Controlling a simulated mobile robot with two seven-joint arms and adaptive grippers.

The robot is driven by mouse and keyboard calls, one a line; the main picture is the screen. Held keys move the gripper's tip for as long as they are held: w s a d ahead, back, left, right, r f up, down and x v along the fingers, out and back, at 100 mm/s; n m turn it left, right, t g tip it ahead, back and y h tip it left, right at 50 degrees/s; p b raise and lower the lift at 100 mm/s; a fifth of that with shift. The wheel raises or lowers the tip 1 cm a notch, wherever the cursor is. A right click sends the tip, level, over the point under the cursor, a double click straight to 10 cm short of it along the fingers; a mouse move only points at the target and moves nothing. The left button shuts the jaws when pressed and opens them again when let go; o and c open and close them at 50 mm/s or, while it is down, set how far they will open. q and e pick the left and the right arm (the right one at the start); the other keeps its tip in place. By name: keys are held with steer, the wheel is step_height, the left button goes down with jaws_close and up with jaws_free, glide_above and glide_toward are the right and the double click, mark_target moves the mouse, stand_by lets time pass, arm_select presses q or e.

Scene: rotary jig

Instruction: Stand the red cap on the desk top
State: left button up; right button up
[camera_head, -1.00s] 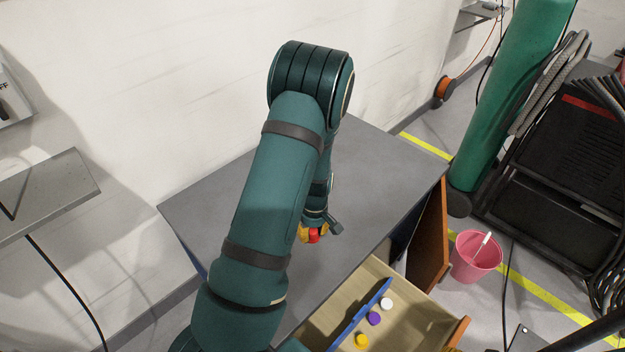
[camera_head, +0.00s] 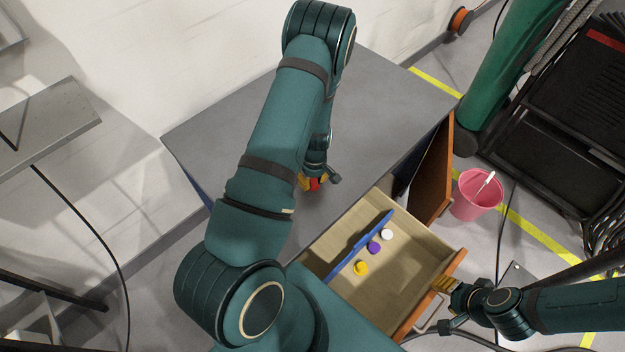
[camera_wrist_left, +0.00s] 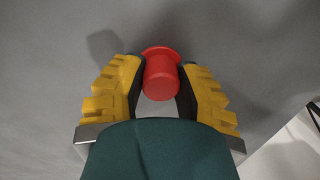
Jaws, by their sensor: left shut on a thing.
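The red cap (camera_head: 315,184) shows as a small patch between the yellow fingers of my left gripper (camera_head: 313,182), over the grey desk top (camera_head: 385,95). In the left wrist view the cap (camera_wrist_left: 161,75) is a red cylinder with a wider flange at its far end, facing the desk surface. My left gripper (camera_wrist_left: 161,88) is shut on it, one finger on each side. I cannot tell whether the flange touches the desk. My right gripper (camera_head: 445,285) is at the front edge of the open drawer; its finger opening is unclear.
The open drawer (camera_head: 425,255) holds a blue bar (camera_head: 362,243) and white (camera_head: 386,235), purple (camera_head: 373,247) and yellow (camera_head: 361,268) caps. An orange-brown door (camera_head: 432,175) stands open beside a pink bucket (camera_head: 473,200). Much of the desk top is bare.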

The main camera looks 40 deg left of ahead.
arm_select(q)
steer(key=o, duration=0.8)
steer(key=shift+f, duration=0.15)
steer(key=shift+r, duration=0.45)
step_height(320, 180, up, 12)
steer(key=f+p, duration=0.1)
steer(key=s+d+f+m+t+h, duration=0.1)
steer(key=d+m, duration=0.3)
steer(key=d, duration=0.4)
steer(key=s+d+f+m+t+h, duration=0.1)
steer(key=s+d+m, duration=0.2)
steer(key=d, duration=0.6)
steer(key=s+d+f+m+t+h, duration=0.1)
steer(key=s+d+m, duration=0.1)
steer(key=d+m, duration=0.3)
steer(key=d, duration=0.3)
steer(key=shift+s+d+f+m+h, duration=0.15)
steer(key=shift+s+d+m+h, duration=0.15)
steer(key=shift+d+m+h, duration=0.1)
